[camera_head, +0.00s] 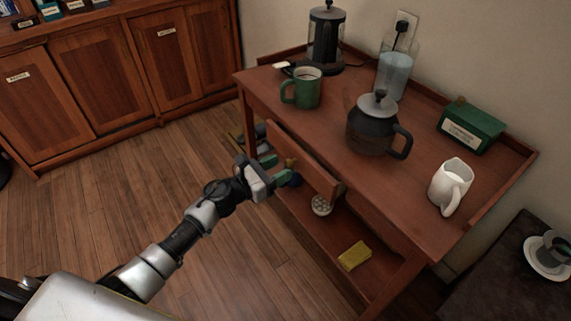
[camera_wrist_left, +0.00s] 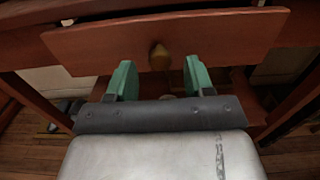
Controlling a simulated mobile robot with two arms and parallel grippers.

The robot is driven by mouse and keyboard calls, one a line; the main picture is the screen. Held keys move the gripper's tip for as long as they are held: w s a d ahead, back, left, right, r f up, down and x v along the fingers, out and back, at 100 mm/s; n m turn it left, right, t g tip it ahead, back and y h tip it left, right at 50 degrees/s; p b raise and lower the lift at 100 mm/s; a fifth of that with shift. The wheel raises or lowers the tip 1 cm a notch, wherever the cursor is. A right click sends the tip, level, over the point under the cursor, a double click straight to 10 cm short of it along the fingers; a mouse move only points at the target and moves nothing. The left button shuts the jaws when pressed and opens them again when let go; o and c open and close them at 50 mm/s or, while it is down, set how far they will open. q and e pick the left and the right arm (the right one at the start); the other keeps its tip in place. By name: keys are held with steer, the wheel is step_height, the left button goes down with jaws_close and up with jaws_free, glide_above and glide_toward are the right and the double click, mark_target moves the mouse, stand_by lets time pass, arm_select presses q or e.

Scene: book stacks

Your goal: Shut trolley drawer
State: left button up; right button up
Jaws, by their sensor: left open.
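The wooden trolley (camera_head: 330,115) stands against the wall, and its drawer (camera_head: 300,160) sticks out from the front below the top. The drawer front (camera_wrist_left: 215,37) fills the upper part of the left wrist view, with a brass knob (camera_wrist_left: 160,57) at its middle. My left gripper (camera_head: 279,170) is at the drawer front. In the left wrist view its two green fingers (camera_wrist_left: 158,80) are open, one on each side of the knob and slightly below it, with a gap to it. I cannot tell whether they touch the drawer. My right gripper is not in view.
On the trolley top are a green mug (camera_head: 303,88), a coffee pot (camera_head: 372,125), a white jug (camera_head: 450,187), a French press (camera_head: 326,40) and a green box (camera_head: 470,127). The lower shelf holds a yellow cloth (camera_head: 354,255). Wooden cabinets (camera_head: 110,70) line the back left; the floor between is clear.

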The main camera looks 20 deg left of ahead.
arm_select(q)
steer(key=shift+x, duration=1.3)
jaws_close()
